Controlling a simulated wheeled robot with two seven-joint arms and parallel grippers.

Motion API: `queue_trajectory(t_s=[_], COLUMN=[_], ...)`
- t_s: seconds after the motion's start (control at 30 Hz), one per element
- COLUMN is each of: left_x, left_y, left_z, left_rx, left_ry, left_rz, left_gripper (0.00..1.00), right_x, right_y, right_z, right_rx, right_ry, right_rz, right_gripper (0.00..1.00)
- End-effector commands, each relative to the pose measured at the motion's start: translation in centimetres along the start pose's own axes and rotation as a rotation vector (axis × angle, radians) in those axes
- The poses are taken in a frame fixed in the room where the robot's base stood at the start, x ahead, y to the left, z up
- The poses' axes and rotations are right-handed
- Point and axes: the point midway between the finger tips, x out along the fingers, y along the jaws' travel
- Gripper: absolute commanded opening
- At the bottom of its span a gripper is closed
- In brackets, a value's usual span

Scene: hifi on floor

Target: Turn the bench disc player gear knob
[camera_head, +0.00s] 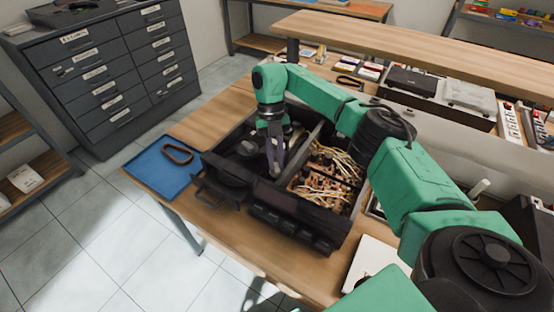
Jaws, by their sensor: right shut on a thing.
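The bench disc player (292,226) is a dark open-topped unit on the wooden bench. Its left part holds a dark disc mechanism, and its right part shows wires and brown circuit boards (325,179). My right arm reaches in from the right, and my right gripper (274,168) points down into the left part of the player. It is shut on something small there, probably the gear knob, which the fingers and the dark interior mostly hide. My left gripper is not in view.
A blue mat (155,176) with a brown looped band (178,153) lies left of the player. A dark drawer cabinet (110,75) stands at the back left. A raised wooden shelf (420,48) runs behind the bench. A white flat item (372,262) lies in front right.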

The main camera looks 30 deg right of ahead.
Motion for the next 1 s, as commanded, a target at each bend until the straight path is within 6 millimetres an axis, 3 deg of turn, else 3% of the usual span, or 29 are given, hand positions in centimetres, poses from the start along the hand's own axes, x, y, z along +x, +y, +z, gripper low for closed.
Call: queue_trajectory(t_s=[0.6, 1.0], left_x=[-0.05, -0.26], left_y=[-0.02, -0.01], left_z=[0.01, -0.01], left_rx=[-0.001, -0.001], left_ry=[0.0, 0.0], left_rz=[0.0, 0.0], left_gripper=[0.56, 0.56], right_x=[-0.19, -0.06], right_y=[0.64, 0.8], right_z=[-0.15, -0.31], right_rx=[-0.528, -0.736], right_ry=[-0.005, -0.004], right_rz=[-0.218, -0.305], right_gripper=[0.0, 0.0])
